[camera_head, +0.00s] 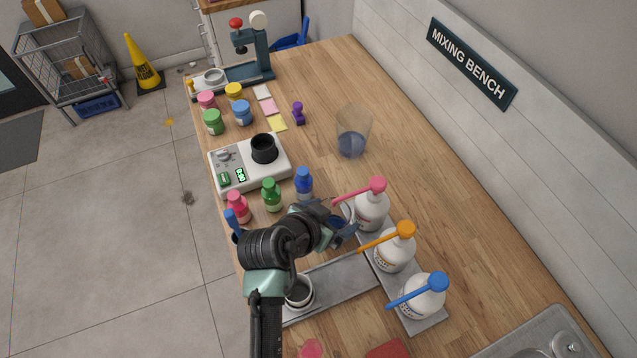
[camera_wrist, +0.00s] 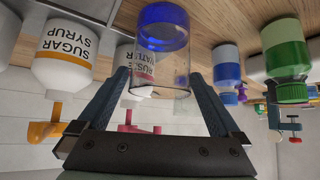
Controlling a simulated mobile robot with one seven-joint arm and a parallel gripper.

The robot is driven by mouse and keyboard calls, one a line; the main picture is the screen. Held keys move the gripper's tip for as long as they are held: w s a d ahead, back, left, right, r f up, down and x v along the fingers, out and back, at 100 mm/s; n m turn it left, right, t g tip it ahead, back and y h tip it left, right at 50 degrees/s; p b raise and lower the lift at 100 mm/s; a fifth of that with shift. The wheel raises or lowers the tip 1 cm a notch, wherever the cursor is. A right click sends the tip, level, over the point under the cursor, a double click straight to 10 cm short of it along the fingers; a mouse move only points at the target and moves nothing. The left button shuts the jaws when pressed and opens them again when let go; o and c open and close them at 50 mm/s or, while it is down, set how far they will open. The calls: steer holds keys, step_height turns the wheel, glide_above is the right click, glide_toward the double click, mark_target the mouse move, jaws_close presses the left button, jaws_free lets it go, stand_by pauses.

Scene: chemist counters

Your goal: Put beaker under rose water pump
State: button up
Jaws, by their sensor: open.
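A clear glass beaker with a blue base (camera_wrist: 163,35) stands upright on the counter; the wrist view is upside down. My gripper (camera_wrist: 160,76) is open, with one finger on each side of the beaker. In the head view my gripper (camera_head: 334,225) is at the front of the rose water bottle (camera_head: 371,211), largely hiding the beaker. The rose water bottle has a pink pump (camera_head: 376,185), whose spout reaches out above the gripper area. The bottle's label (camera_wrist: 147,63) shows partly through the beaker. Whether the beaker is exactly below the spout, I cannot tell.
Orange-pump (camera_head: 394,251) and blue-pump (camera_head: 422,296) bottles share the grey tray (camera_head: 430,323). A small cup (camera_head: 299,291) sits on a metal platform at the front. Blue (camera_head: 304,184) and green (camera_head: 271,196) bottles stand close behind my gripper. A larger beaker (camera_head: 354,127) is farther back.

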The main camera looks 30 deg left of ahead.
steer(key=v, duration=1.1)
steer(key=w+d+r+t+y, duration=0.1)
steer(key=w+d+r+t, duration=0.2)
steer(key=r, duration=0.6)
steer(key=w+r+t, duration=0.3)
steer(key=w+r, duration=0.3)
steer(key=r, duration=0.4)
steer(key=w+d+r+t+y, duration=0.1)
steer(key=w+d+r+t, duration=0.2)
steer(key=r, duration=0.6)
steer(key=s+d+r+t, duration=0.3)
steer(key=r, duration=0.6)
steer(key=s+d+r+n+t, duration=0.1)
steer(key=s+d+r+t, duration=0.2)
steer(key=r, duration=0.6)
steer(key=s+d+r+t+h, duration=0.1)
steer(key=s+d+r+t, duration=0.2)
steer(key=r, duration=0.6)
steer(key=shift+n+b, duration=0.3)
steer(key=shift+d, duration=0.15)
